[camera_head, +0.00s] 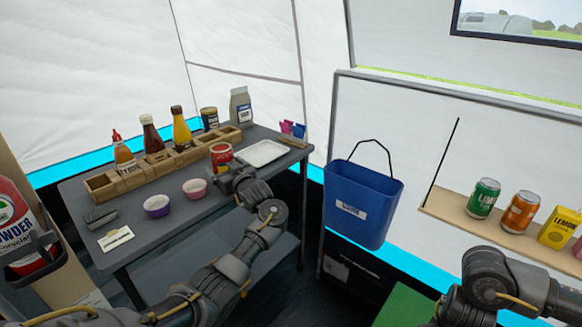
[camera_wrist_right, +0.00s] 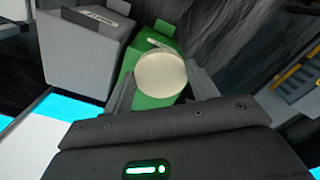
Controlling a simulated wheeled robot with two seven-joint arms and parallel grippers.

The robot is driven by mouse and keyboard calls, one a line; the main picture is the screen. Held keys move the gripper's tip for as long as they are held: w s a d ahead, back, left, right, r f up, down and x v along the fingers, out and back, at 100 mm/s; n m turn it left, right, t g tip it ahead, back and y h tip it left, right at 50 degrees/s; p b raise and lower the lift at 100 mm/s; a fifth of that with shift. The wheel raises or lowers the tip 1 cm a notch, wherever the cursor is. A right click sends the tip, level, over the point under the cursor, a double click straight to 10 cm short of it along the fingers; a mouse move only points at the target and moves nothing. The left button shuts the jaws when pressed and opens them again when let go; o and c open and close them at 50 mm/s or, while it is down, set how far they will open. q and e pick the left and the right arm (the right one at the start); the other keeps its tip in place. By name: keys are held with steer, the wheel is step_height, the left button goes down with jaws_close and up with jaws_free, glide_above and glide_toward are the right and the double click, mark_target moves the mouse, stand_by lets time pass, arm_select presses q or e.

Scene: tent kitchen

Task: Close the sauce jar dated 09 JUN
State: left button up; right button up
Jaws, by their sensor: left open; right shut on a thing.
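A red jar (camera_head: 221,155) stands on the grey table near the wooden rack; its date is too small to read. My left gripper (camera_head: 228,172) is open beside the jar's near side; I cannot tell whether it touches the jar. My right gripper (camera_wrist_right: 164,88) is shut on a round, cream-coloured lid (camera_wrist_right: 160,72), away from the table. Another jar (camera_head: 209,117) with a dark top stands at the back of the rack, its date also unreadable.
The wooden rack (camera_head: 127,183) holds several sauce bottles. A white tray (camera_head: 262,153), a purple bowl (camera_head: 156,206), a pink bowl (camera_head: 194,188) and a card (camera_head: 116,238) lie on the table. A blue bin (camera_head: 362,207) hangs to the right. A shelf (camera_head: 455,207) holds cans.

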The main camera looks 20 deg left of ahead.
arm_select(q)
steer(key=shift+w+a, duration=0.3)
steer(key=shift+a, duration=0.3)
arm_select(e)
steer(key=shift+f, duration=0.1)
arm_select(q)
steer(key=c, duration=1.5)
steer(key=shift+r, duration=0.25)
steer(key=shift+r, duration=0.65)
arm_select(e)
steer(key=shift+r+p, duration=0.8)
steer(key=shift+r, duration=0.05)
arm_select(q)
steer(key=shift+v, duration=8.85)
arm_select(e)
steer(key=shift+r, duration=0.15)
